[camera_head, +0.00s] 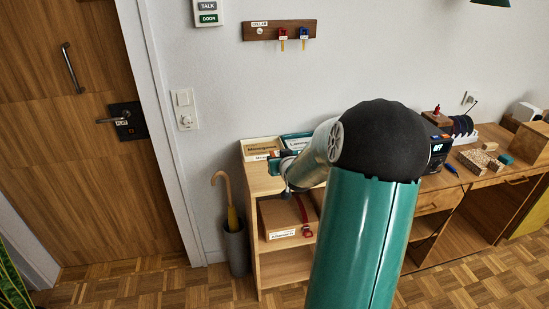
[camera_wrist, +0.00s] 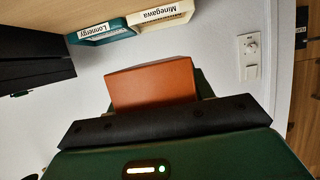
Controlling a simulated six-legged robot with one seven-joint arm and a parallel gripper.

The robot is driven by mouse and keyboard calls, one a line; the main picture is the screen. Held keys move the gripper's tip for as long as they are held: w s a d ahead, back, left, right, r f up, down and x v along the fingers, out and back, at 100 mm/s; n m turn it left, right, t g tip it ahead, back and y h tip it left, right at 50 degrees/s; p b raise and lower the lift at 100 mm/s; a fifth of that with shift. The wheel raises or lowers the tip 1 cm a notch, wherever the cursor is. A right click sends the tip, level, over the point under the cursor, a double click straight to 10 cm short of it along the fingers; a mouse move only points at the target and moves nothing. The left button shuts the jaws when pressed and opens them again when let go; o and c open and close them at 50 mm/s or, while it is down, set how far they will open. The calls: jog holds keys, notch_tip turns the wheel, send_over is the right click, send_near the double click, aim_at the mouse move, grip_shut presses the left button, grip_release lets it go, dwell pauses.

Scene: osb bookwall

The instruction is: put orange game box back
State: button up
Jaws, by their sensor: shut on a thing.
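The orange game box (camera_wrist: 152,84) shows in the wrist view, standing up from between the jaws of my gripper (camera_wrist: 160,108). My gripper is shut on it, and the black jaw bar hides the lower part of the box. In the head view, my arm covers most of the gripper (camera_head: 284,168), and I cannot make out the orange box there. The gripper is close to the top of the small wooden shelf (camera_head: 253,218), near a cream box marked Minegawa (camera_head: 261,149) and a teal box marked Lonnergy (camera_head: 297,141). Both also show upside down in the wrist view.
A brown labelled box (camera_head: 284,222) sits inside the shelf. A grey umbrella stand (camera_head: 236,250) with a cane handle stands left of it. A desk (camera_head: 470,180) with small items is at the right. The wooden door (camera_head: 95,150) is at the left; parquet floor is clear before it.

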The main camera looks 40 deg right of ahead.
jog(key=shift+s+d+r, duration=0.1)
jog(key=shift+s+r, duration=0.05)
jog(key=shift+s, duration=0.15)
jog(key=shift+w, duration=0.25)
jog(key=w+a+f+n+t+y, duration=0.15)
jog(key=w+a+f, duration=0.25)
jog(key=a, duration=0.6)
jog(key=w+a+f+n+y, duration=0.25)
jog(key=a+f, duration=0.25)
jog(key=a, duration=0.6)
jog(key=w+a+f+n+y, duration=0.1)
jog(key=w+a+f, duration=0.3)
jog(key=a, duration=0.6)
jog(key=a+f+n+y, duration=0.15)
jog(key=a+f, duration=0.25)
jog(key=a, duration=0.5)
jog(key=s+f, duration=0.5)
jog(key=shift+s+a+f, duration=0.3)
jog(key=shift+s, duration=0.05)
jog(key=shift+m+t, duration=0.25)
